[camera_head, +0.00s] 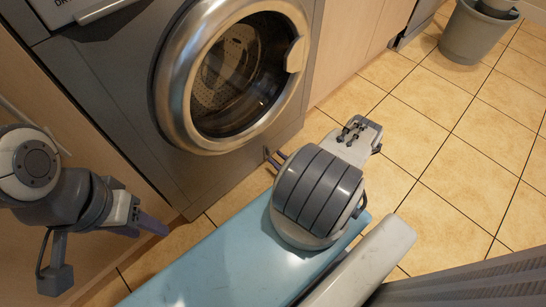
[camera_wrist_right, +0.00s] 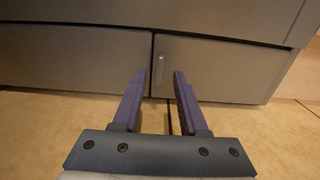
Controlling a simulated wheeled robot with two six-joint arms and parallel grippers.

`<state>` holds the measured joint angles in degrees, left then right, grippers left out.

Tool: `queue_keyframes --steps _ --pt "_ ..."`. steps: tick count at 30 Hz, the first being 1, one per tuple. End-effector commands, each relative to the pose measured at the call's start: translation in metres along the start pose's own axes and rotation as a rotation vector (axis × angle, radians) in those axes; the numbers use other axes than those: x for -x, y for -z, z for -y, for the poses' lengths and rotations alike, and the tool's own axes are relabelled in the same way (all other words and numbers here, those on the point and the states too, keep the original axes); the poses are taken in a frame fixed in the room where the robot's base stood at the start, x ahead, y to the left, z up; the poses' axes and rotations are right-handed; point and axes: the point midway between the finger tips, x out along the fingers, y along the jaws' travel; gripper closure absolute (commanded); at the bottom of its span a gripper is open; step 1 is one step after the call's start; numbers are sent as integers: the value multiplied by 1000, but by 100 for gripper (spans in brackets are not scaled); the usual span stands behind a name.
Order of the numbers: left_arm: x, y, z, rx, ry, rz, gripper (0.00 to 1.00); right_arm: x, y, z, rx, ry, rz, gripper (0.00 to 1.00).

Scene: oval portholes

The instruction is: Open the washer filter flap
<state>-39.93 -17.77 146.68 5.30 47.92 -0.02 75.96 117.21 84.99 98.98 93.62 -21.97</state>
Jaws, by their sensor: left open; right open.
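The grey washer (camera_head: 107,80) stands at the top left in the head view, with its round door shut. In the right wrist view its lower front has a flat filter flap (camera_wrist_right: 225,72) on the right, closed flush, with a small vertical handle (camera_wrist_right: 160,66) near its left edge. My right gripper (camera_wrist_right: 157,80) is open and empty, its two purple fingers pointing at the flap's handle side. In the head view the right gripper (camera_head: 272,158) is low by the washer's front, partly hidden by my arm. My left gripper (camera_head: 150,222) is open and empty, left of the washer's base.
A grey bin (camera_head: 470,35) stands at the far top right. Wooden cabinet fronts (camera_head: 350,45) flank the washer. The tiled floor (camera_head: 440,120) is clear on the right.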

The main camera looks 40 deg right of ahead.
Motion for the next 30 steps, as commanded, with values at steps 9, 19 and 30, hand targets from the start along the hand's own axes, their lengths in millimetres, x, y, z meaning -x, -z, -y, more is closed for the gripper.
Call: queue_keyframes --steps 9,19,30 --pt "-10 0 1 0 0 0 50 -26 0 -2 -1 -3 1 57" --pt "-10 0 1 0 0 0 50 -27 0 -1 -1 -2 1 69" --pt "-10 0 1 0 0 0 50 -26 0 -2 -1 -2 1 100"
